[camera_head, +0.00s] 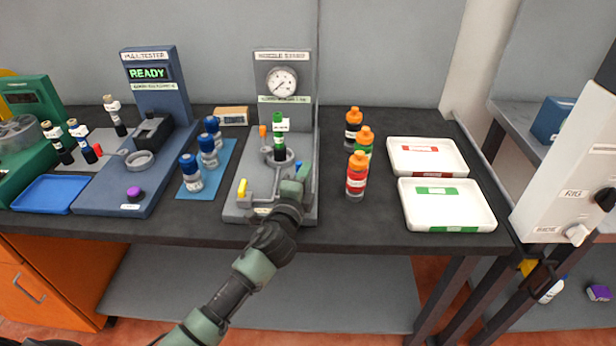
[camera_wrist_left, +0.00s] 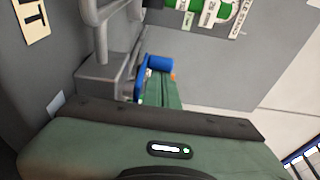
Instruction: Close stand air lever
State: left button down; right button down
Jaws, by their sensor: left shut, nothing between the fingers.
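The grey stand (camera_head: 236,213) with a round gauge (camera_head: 282,81) on its back panel sits mid-bench. A green-capped bottle (camera_head: 280,140) stands upright in its holder. A small blue lever (camera_head: 298,165) is on the stand's right side, largely hidden by my gripper; its blue end (camera_wrist_left: 158,63) shows in the left wrist view. A yellow-handled lever (camera_head: 242,188) is at the stand's front left. I cannot read which one is the air lever. My left gripper (camera_head: 302,172) is shut and empty, its green fingers (camera_wrist_left: 163,90) right beside the blue lever; contact is unclear.
Orange-capped bottles (camera_head: 356,175) stand close to the right of the stand. White trays (camera_head: 447,222) lie farther right. Blue-capped bottles (camera_head: 191,180) stand on a blue mat (camera_head: 222,180) to the left, near the blue tester (camera_head: 105,193).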

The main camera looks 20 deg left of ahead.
pick_arm(q)
jog(key=shift+a, duration=0.4)
jog(key=shift+s, duration=0.3)
jog(key=s, duration=0.7)
jog(key=shift+s+d, duration=0.1)
jog(key=shift+d, duration=0.15)
